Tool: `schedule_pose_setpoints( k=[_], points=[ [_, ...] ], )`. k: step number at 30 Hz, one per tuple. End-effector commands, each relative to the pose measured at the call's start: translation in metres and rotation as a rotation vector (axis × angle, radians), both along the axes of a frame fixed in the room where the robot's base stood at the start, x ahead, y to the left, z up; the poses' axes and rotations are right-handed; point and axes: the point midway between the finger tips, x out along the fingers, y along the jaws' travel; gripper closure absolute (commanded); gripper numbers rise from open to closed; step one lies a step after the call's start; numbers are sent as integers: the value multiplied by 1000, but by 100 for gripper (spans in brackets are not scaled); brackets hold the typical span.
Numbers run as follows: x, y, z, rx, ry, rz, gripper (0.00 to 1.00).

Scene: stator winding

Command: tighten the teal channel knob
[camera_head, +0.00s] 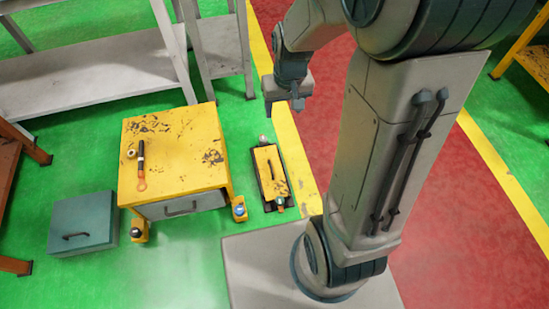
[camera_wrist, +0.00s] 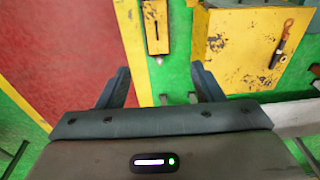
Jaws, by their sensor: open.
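A silvery knob (camera_head: 262,138) is at the unit's far end and also shows in the wrist view (camera_wrist: 158,61). Another blue knob (camera_head: 239,210) sits at a foot of the yellow table. My gripper (camera_head: 298,103) is open and empty, in the air beyond and right of the unit. In the wrist view its fingers (camera_wrist: 160,70) are spread wide, with the silvery knob seen between their tips.
The yellow table (camera_head: 190,160) bears a dark-handled tool (camera_head: 141,165) with an orange end and a small ring-like part. A grey-teal drawer box (camera_head: 85,215) stands left of it. Grey shelves (camera_head: 100,75) stand behind. Green floor is open around the low unit; red floor lies right.

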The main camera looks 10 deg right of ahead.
Motion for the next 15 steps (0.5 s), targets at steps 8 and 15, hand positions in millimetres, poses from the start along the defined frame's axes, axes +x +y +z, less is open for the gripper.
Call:
schedule_pose_setpoints(
  k=[8,15],
  points=[
    [58,1,-89,12,30,-9,39],
    [87,1,-181,15,49,-21,39]
  ],
)
